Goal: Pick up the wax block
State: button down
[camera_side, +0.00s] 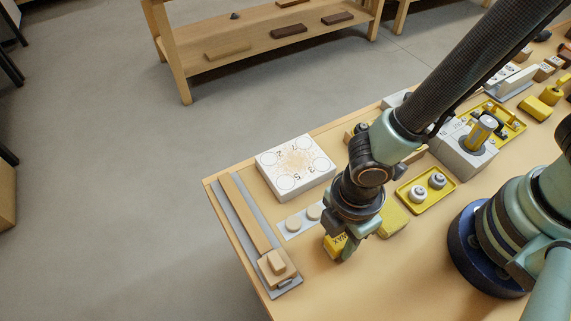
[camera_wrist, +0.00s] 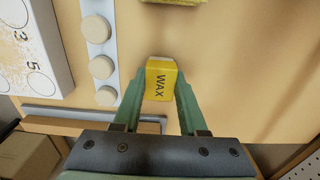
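The wax block (camera_wrist: 161,84) is a small yellow block with WAX printed on it. In the wrist view it sits between the two green fingers of my gripper (camera_wrist: 161,80), with one finger along each side. The gaps are too small to tell whether both fingers touch it. In the side view my gripper (camera_side: 345,249) points down at the table's front part, and the wax block (camera_side: 334,243) shows beside the fingers, partly hidden by them. I cannot tell whether the block rests on the table or is held just above it.
A grey strip with round pale discs (camera_wrist: 101,67) lies left of the block in the wrist view. A white numbered box (camera_side: 296,167), a wooden slide piece (camera_side: 250,215), a yellow sponge-like block (camera_side: 392,220) and a yellow tray (camera_side: 412,204) stand nearby. Bare tabletop lies right of the block.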

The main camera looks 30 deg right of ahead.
aim_at(340, 239)
jog(key=shift+r, duration=0.1)
notch_tip(340, 239, up, 20)
dwell(0.8)
jog(key=c, duration=1.2)
grip_release()
grip_shut()
jog(key=w+d+f+m, duration=0.1)
jog(key=w+d+m, duration=0.7)
jog(key=d, duration=0.4)
jog(key=w+d+f+m, duration=0.1)
jog(key=w+d+m, duration=0.8)
jog(key=d, duration=0.3)
jog(key=shift+d+f+m, duration=0.25)
jog(key=shift+f+m, duration=0.1)
jog(key=shift+m, duration=0.15)
